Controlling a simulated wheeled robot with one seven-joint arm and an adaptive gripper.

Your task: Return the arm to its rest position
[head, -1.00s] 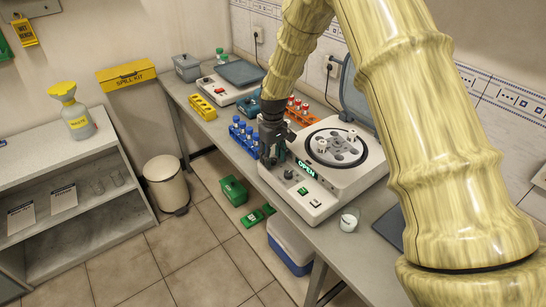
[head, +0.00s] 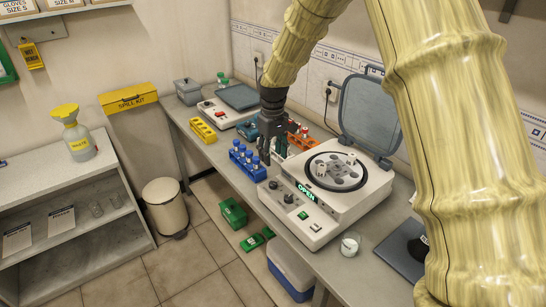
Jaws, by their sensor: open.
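My arm comes in from the upper right and bends down over the bench. My gripper (head: 271,156) hangs fingers down, open, with nothing seen between its fingers. It is at the left back of the centrifuge (head: 335,195), beside the blue tube rack (head: 247,163) and in front of the orange rack (head: 302,139). I cannot tell how high it is above the bench. The centrifuge lid (head: 370,112) stands raised, its rotor (head: 338,171) is uncovered and its display reads OPEN.
A small beaker (head: 350,243) stands at the bench's front edge, and a dark flat pad (head: 402,252) lies to its right. A yellow rack (head: 203,130) and a scale-like device (head: 222,112) are farther back. A bin (head: 165,206) and a cooler (head: 291,271) stand on the floor.

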